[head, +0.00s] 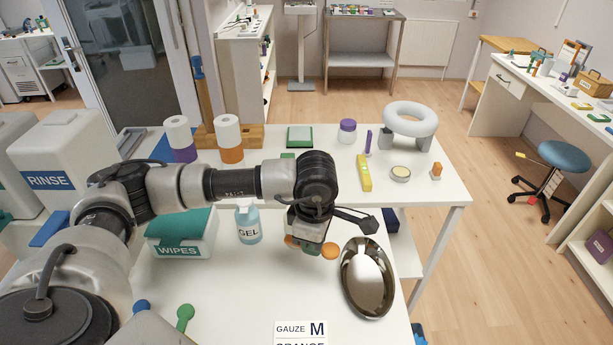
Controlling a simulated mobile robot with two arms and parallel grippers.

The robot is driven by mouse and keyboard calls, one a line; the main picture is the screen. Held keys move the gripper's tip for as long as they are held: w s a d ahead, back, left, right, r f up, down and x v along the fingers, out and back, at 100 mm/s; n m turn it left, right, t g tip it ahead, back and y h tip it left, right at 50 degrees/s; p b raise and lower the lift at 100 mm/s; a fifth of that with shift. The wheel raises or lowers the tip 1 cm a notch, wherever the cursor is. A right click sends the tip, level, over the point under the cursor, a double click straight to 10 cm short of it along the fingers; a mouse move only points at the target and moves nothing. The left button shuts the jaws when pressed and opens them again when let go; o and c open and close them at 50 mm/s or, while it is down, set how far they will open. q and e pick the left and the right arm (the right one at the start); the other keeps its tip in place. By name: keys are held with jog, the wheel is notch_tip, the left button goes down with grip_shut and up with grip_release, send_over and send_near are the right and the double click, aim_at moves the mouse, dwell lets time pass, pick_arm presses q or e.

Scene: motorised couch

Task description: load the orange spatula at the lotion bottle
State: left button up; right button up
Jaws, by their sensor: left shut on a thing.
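My left gripper (310,246) points down over the front white table and is shut on an orange thing. Its rounded orange ends (331,251) show on both sides of the jaws; it may be the orange spatula, but most of its shape is hidden. It is just left of a shiny oval metal tray (347,288). No bottle is labelled lotion. A clear blue pump bottle marked GEL (248,223) stands left of the gripper, apart from it. My right gripper is not in view.
A white WIPES box (182,236) stands left of the gel bottle. Green (185,315) and blue (141,306) rounded ends show at front left. A card reading GAUZE M (300,330) is at the bottom edge. The back table holds rolls, a purple-lidded jar (347,131) and a white ring (410,118).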

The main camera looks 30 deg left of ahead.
pick_arm(q)
jog(key=w+a+r+n+p, duration=0.3)
jog(key=w+a+n, duration=0.1)
jog(key=n, duration=1.1)
jog(key=w+a+r+n+p, duration=0.2)
jog(key=w+a+n+p, duration=0.1)
jog(key=n, duration=1.3)
jog(key=shift+w+f+b, duration=0.15)
jog(key=shift+f+b, duration=1.9)
jog(key=shift+f, duration=0.7)
jog(key=shift+f+b, duration=0.45)
jog(key=shift+f, duration=0.1)
notch_tip(320, 180, up, 7)
jog(key=p, duration=0.4)
jog(key=shift+p, duration=0.4)
